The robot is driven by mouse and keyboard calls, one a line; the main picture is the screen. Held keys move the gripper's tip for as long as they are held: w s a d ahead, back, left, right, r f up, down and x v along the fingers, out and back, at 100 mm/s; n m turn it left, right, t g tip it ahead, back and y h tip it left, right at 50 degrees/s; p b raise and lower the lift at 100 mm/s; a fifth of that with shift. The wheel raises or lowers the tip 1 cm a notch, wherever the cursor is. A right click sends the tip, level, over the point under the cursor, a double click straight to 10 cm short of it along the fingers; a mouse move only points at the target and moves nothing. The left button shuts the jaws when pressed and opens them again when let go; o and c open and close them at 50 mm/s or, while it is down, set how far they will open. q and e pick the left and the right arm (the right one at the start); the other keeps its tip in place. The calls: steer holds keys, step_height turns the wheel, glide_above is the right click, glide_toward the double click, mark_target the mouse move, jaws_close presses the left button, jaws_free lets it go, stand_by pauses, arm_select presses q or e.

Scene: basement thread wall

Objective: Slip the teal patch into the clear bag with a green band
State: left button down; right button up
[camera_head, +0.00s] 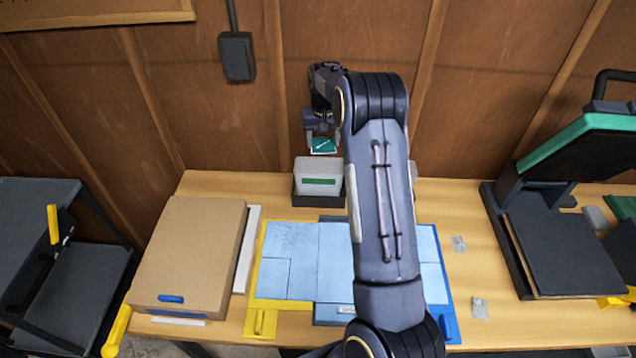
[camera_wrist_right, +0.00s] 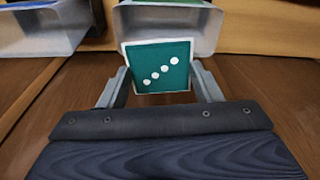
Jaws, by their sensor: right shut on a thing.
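The teal patch (camera_head: 323,146) is a small square; in the right wrist view the patch (camera_wrist_right: 157,66) shows a diagonal row of white dots. My right gripper (camera_head: 321,136) is shut on it, with a finger at each side, and holds it in the air. The clear bag with a green band (camera_head: 319,168) stands upright in a dark holder (camera_head: 306,201) at the back of the table, just below the patch in the head view. In the right wrist view the bag (camera_wrist_right: 168,28) shows behind the patch, apparently apart from it. My left gripper is not in view.
Another clear bag (camera_wrist_right: 42,32) shows at the left of the right wrist view. A cardboard box (camera_head: 190,250) lies left, a light-blue mat (camera_head: 290,260) lies in front, and a press (camera_head: 560,240) stands right. Small packets (camera_head: 459,243) lie on the table. My right arm hides part of the mat.

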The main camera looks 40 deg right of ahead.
mark_target(323, 146)
steer(key=shift+a+f, duration=0.1)
steer(key=shift+f, duration=0.35)
step_height(323, 146, down, 3)
steer(key=shift+f+b, duration=0.2)
steer(key=shift+b, duration=0.45)
steer(key=shift+f+b, duration=0.4)
steer(key=shift+f, duration=0.3)
steer(key=o, duration=1)
